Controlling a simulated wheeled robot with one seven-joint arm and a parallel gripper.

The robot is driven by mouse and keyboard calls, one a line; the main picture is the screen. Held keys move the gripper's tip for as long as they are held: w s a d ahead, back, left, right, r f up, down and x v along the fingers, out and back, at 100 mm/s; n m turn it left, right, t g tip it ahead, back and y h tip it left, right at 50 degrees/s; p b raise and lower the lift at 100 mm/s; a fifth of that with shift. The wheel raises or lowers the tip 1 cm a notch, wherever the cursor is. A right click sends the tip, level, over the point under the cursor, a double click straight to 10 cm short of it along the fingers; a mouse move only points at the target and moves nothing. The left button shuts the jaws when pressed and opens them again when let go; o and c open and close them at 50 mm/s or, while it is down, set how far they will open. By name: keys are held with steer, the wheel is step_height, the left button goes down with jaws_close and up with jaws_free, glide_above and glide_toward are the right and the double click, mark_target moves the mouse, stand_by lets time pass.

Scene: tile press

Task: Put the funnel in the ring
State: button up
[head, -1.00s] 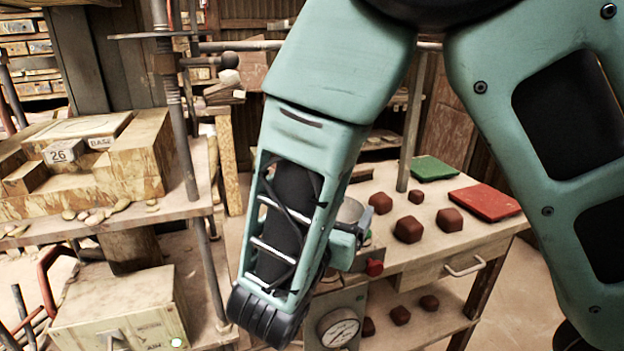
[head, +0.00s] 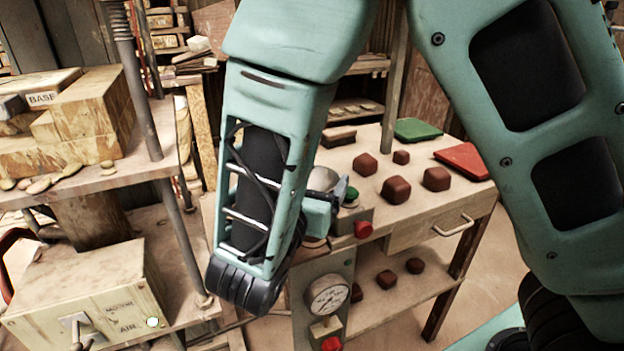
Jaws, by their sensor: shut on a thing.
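My gripper (head: 328,196) is small in the head view, beyond my forearm and above the near left end of the workbench. My forearm hides much of it. A grey, rounded metal thing (head: 322,178), which I take to be the funnel, sits at my gripper, and the jaws appear shut on it. Its lower part is hidden, so I cannot tell how it is tilted. I cannot make out the ring; it may be hidden behind my arm.
The workbench (head: 440,205) bears several dark red blocks (head: 396,190), a green tile (head: 417,130) and a red tile (head: 466,161). A red button (head: 363,228) and a pressure gauge (head: 327,295) are at its near end. The press (head: 95,180) stands left, with upright rods.

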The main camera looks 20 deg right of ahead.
steer(key=shift+f+b, duration=1.1)
steer(key=shift+f, duration=1)
steer(key=o, duration=0.9)
steer(key=v, duration=1.7)
steer(key=s+d+r+m+g+y+p, duration=0.4)
steer(key=s+d+m+g+p, duration=0.3)
steer(key=d+m+g, duration=0.4)
steer(key=a+r+m+g+y+p, duration=0.1)
steer(key=a+r+m+y+p, duration=0.3)
steer(key=m+y, duration=0.4)
steer(key=shift+s+a+r+g+y+p, duration=0.4)
steer(key=shift+s+a+y, duration=0.1)
steer(key=shift+a+y, duration=0.2)
